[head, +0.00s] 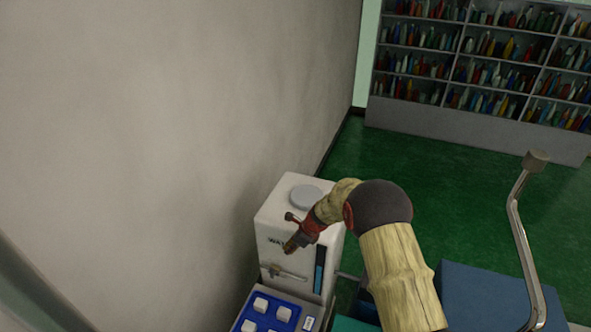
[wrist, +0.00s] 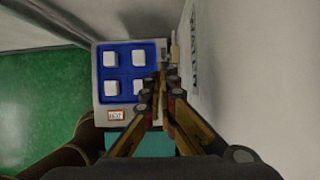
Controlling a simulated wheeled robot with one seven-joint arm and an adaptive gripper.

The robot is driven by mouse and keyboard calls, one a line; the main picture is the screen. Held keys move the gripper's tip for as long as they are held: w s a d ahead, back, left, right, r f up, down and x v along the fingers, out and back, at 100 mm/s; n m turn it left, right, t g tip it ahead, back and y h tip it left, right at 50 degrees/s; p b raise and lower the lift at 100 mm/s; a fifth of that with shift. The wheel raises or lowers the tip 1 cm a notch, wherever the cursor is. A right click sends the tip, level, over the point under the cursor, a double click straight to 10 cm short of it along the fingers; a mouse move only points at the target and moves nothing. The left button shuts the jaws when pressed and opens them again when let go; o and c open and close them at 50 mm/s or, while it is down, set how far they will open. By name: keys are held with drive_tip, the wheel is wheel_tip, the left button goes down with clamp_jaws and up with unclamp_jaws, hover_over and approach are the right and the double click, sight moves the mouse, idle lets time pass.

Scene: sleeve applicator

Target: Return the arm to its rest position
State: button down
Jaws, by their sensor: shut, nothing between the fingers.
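My gripper (wrist: 162,82) is shut and empty, its two fingers meeting at the tips in the wrist view. In the head view my gripper (head: 289,247) is small and dark red, in front of the upper face of the white sleeve applicator (head: 270,220). I cannot tell whether it touches the machine. My arm, pale and bark-like with a dark joint, reaches in from the lower right. The applicator has a grey round cap (head: 306,197) on top and a dark vertical slot on its front. In the wrist view its white side with lettering (wrist: 205,60) stands right of the fingers.
A blue tray (wrist: 124,72) with several white blocks sits at the machine's base, left of the fingertips. A bent metal lever (head: 518,220) rises at the right beside a blue box (head: 485,298). A wall (head: 150,130) stands left. Green floor and shelves (head: 480,60) lie behind.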

drive_tip(key=s+d+f+n+g, duration=0.2)
drive_tip(key=s+n, duration=0.5)
drive_tip(key=s+d+r+n+h+b, duration=0.2)
drive_tip(key=s+d+r+n+b, duration=0.35)
drive_tip(key=s, duration=0.35)
drive_tip(key=s+d+r+n+h+b, duration=0.1)
drive_tip(key=s+d+r+n+b, duration=0.3)
drive_tip(key=s+d+n+b, duration=0.4)
drive_tip(key=s+d+f+t+h+b, duration=0.1)
drive_tip(key=s+d+f+t+b, duration=0.1)
drive_tip(key=s+b, duration=0.6)
drive_tip(key=s+d+f+n+t+h+b, duration=0.1)
drive_tip(key=s+d+f+t+b, duration=0.1)
drive_tip(key=s+d+b, duration=0.4)
drive_tip(key=s+t+b, duration=0.1)
drive_tip(key=s+b, duration=0.2)
drive_tip(key=b, duration=0.4)
drive_tip(key=shift+d+t, duration=0.3)
drive_tip(key=shift+t, duration=0.1)
